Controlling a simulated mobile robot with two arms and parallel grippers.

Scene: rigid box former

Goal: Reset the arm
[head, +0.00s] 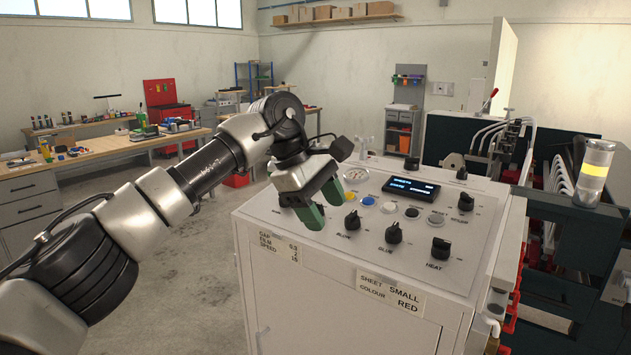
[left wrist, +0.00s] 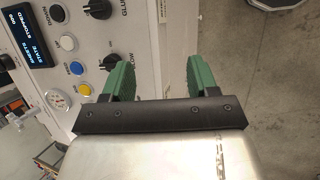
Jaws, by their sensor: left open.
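My left arm comes in from the left in the head view. Its gripper (head: 322,205) is open and empty, with green fingers above the near left edge of the control panel (head: 400,262). In the left wrist view the two green fingers (left wrist: 163,80) stand apart with nothing between them. A black knob (left wrist: 85,90) shows just left of the left finger, and I cannot tell whether they touch. The panel has several black knobs, a blue button (head: 367,201), a yellow button and a white button. Its display (head: 411,187) is lit. My right gripper is not in view.
The white cabinet under the panel carries labels, one reading SHEET SMALL, COLOUR RED (head: 390,293). A dark machine with a yellow-banded lamp (head: 594,172) stands at the right. A wooden workbench (head: 100,147) is at the back left. Open floor lies between.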

